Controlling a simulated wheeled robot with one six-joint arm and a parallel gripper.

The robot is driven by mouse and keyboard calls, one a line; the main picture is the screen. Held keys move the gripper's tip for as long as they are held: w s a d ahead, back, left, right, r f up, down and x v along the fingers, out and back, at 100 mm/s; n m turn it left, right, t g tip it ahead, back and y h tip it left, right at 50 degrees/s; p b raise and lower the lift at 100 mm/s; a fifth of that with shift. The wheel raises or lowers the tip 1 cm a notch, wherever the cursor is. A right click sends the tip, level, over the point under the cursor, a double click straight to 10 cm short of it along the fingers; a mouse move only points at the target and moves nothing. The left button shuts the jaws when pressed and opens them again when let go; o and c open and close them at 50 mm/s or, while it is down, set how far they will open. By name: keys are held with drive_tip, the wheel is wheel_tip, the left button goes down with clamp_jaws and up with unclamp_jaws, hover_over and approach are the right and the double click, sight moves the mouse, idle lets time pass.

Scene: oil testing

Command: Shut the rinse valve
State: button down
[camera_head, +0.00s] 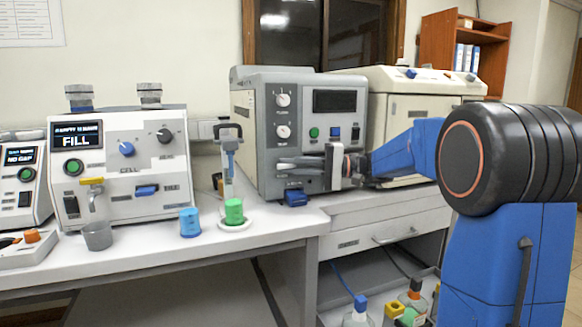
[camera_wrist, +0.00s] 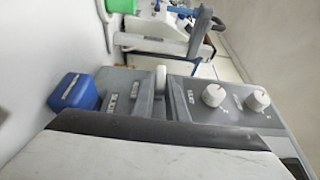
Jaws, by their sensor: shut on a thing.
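My gripper (camera_head: 284,164) is at the lower front of the grey test unit (camera_head: 243,127), its fingers reaching in from the right. It is shut on a small part of that front, which I take to be the rinse valve's handle. The fingers mostly hide the held part in the head view.
A blue block (camera_head: 296,198) sits low on the unit, left in the wrist view (camera_wrist: 73,92). Two white knobs (camera_head: 283,100) are above. Blue (camera_head: 189,222) and green (camera_head: 234,211) containers stand on the bench to the left. The FILL machine (camera_head: 120,165) is farther left.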

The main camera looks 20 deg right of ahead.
drive_tip(key=c, duration=1.8)
unclamp_jaws()
drive_tip(key=shift+o, duration=0.2)
drive_tip(key=v, duration=1.7)
drive_tip(key=shift+d, duration=0.25)
